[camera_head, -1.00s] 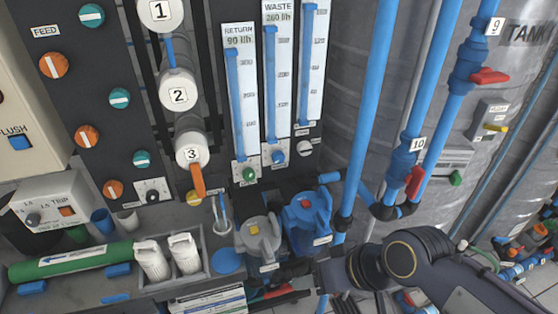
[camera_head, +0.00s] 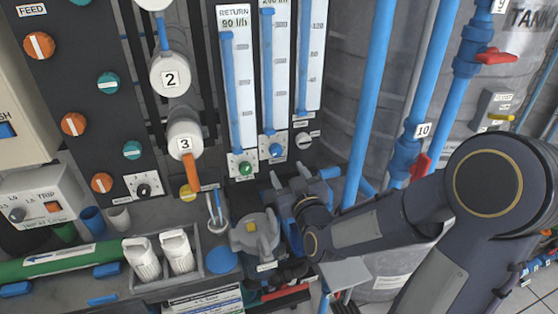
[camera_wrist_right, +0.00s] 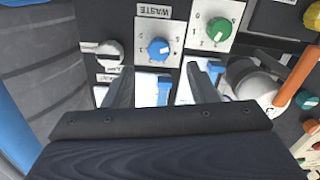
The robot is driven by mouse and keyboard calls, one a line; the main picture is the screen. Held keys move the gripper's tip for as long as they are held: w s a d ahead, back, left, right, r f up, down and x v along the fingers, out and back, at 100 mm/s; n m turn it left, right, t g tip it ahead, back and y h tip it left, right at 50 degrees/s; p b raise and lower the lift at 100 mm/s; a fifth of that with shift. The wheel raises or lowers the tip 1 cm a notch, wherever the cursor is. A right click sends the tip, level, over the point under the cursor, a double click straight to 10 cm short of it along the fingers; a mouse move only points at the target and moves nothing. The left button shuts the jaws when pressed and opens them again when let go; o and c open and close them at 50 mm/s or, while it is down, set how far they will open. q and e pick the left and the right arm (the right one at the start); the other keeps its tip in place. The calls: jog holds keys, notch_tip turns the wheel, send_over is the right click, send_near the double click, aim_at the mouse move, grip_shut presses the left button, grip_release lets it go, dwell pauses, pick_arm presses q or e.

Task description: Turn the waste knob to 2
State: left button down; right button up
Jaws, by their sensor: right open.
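The waste knob is the small blue knob (camera_head: 276,149) on a white plate under the waste flow meter. In the right wrist view the blue knob (camera_wrist_right: 158,48) has a white pointer mark, and the plate beside it reads WASTE. I cannot read its exact setting. My right gripper (camera_head: 290,176) is open and empty, just below the blue knob in the head view. In the right wrist view its two fingers (camera_wrist_right: 160,72) stand apart, with the blue knob showing beyond and between their tips, not touched. My left gripper is not in view.
A green knob (camera_head: 245,168) and a white knob (camera_head: 304,140) flank the blue one closely. A grey pump (camera_head: 257,238) stands below. Blue vertical pipes (camera_head: 370,100) rise on the right. An orange handle (camera_head: 192,172) hangs at the left.

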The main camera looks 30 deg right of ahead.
aim_at(278, 153)
jog(key=w, duration=0.5)
jog(key=w+d+p, duration=0.1)
jog(key=w, duration=0.2)
jog(key=shift+d+r, duration=0.1)
